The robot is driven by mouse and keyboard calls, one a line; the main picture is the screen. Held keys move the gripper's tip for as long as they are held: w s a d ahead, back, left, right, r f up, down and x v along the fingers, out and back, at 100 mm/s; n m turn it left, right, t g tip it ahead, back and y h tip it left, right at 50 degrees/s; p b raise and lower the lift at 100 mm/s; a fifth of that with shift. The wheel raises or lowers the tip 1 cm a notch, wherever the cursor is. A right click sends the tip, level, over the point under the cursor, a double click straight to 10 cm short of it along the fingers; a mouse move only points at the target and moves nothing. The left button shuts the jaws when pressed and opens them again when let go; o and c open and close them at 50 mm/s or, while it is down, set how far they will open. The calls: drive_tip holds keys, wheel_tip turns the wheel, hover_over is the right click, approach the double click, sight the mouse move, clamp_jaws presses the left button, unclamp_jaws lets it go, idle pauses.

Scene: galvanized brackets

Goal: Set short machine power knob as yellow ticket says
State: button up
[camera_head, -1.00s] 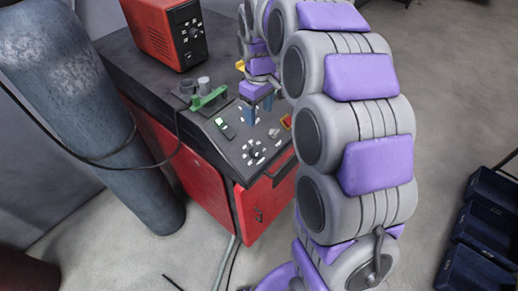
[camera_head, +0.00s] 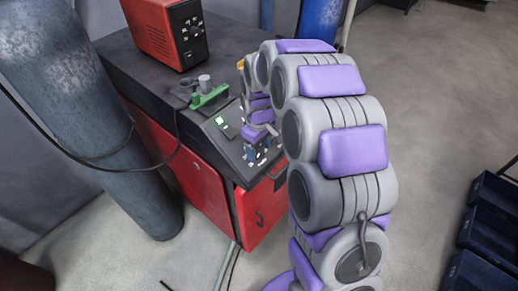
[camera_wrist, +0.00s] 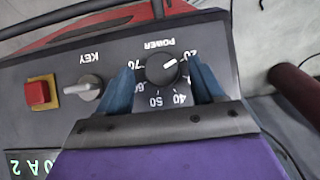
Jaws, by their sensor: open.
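The short machine (camera_head: 203,172) is a red cabinet with a dark top and sloped control panel. Its black power knob (camera_wrist: 160,72) shows in the wrist view under the word POWER. The knob's white pointer aims up and right, toward the 20 side; 70, 60, 50 and 40 are readable around it. My gripper (camera_wrist: 163,85) is open, with one blue finger on each side of the knob. Contact with the knob cannot be told. In the head view my gripper (camera_head: 257,152) is low over the panel and hides the knob. A small yellow patch (camera_head: 241,64) behind my arm may be the ticket; no writing is readable.
A key switch (camera_wrist: 86,88) and a red button (camera_wrist: 37,92) on yellow sit left of the knob in the wrist view. A red box (camera_head: 165,32) and a green item (camera_head: 210,97) are on the machine top. A grey cylinder (camera_head: 85,120) stands left; dark bins (camera_head: 485,225) lie right.

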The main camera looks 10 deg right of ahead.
drive_tip(key=shift+a+f, duration=0.15)
drive_tip(key=shift+a, duration=0.25)
drive_tip(key=shift+d, duration=0.4)
drive_tip(key=c, duration=0.5)
drive_tip(key=shift+a, duration=0.15)
drive_tip(key=c, duration=0.5)
drive_tip(key=shift+p, duration=0.3)
